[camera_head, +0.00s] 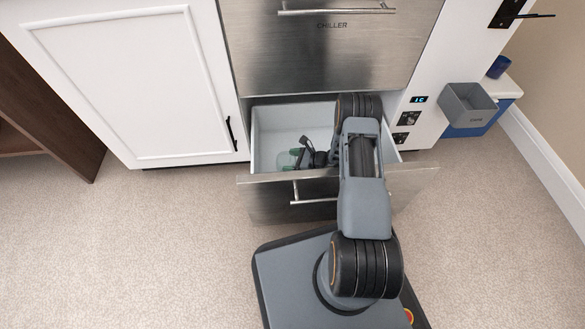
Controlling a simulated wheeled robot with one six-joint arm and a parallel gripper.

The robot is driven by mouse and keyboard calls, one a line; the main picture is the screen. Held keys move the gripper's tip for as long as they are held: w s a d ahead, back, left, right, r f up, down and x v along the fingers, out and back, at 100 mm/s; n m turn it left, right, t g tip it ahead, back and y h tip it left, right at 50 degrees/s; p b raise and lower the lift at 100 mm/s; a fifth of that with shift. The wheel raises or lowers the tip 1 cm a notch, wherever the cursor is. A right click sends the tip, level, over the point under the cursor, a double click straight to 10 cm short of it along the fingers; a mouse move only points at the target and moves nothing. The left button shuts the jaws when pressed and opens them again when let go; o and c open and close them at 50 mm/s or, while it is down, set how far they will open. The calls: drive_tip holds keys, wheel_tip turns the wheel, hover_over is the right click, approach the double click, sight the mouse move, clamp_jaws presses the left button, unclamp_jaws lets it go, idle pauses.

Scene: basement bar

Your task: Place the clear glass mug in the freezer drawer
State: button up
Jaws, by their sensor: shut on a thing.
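The lower drawer (268,117), which I take for the freezer drawer, is pulled open under the steel drawer marked CHILLER (332,60). Its inside is pale and its front is brushed steel with a bar handle. My arm reaches over the drawer's front into it. I cannot tell whether the mug touches the drawer floor.
A white cabinet door (125,80) is left of the drawer. On the right are a white panel with a small display (418,99), a grey bin (466,106) and a blue cup (498,67). My arm hides the drawer's right part. Carpet (140,240) is clear at the left.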

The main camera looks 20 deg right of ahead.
drive_tip(key=shift+f+b, duration=0.8)
drive_tip(key=shift+f, duration=0.9)
drive_tip(key=shift+f, duration=0.1)
drive_tip(key=o, duration=1.2)
drive_tip(key=shift+s+d+r, duration=0.1)
drive_tip(key=shift+d+r, duration=0.05)
drive_tip(key=shift+r, duration=0.15)
drive_tip(key=shift+p+v, duration=1.6)
drive_tip(key=shift+v, duration=1.9)
